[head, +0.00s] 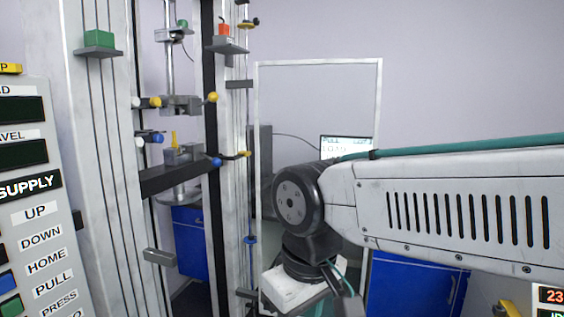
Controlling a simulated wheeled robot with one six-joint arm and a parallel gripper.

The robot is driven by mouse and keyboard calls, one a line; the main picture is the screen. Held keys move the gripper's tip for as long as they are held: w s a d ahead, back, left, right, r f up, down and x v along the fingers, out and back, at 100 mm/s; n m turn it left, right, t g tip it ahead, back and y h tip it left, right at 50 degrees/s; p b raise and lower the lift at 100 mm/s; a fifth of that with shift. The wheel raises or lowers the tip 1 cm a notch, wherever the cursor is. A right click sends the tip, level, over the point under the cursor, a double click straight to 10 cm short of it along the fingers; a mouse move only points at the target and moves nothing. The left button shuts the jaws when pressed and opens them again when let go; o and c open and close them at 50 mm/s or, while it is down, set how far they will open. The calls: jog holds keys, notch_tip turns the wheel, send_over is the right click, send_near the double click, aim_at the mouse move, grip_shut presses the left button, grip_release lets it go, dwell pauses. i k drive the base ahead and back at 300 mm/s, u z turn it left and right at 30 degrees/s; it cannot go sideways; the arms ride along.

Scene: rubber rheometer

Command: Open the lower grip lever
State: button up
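The testing machine's upper grip (180,105) is a grey block on the central column, with yellow knobs at its left (155,102) and right (212,97). Below it is the lower grip (182,155), a grey block above the dark crossbar. A short yellow upright piece (174,139) stands on it. A blue knob (157,138) is at its upper left and another blue knob (216,162) at its right. I cannot tell which of these is the lower grip lever. My arm reaches in from the right and bends down near the picture's middle, apart from the grips. I cannot make out my gripper's fingers.
Tall white machine columns (92,150) stand at the left, in front of and beside the grips. A control panel (35,190) fills the left edge. A white-framed clear panel (320,63), a small screen (345,147) and blue cabinets (415,288) are behind my arm.

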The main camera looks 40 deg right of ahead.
aim_at(216, 162)
jog(key=z, duration=0.35)
jog(key=k, duration=0.6)
jog(key=z, duration=0.35)
jog(key=i, duration=1.4)
jog(key=u, duration=0.05)
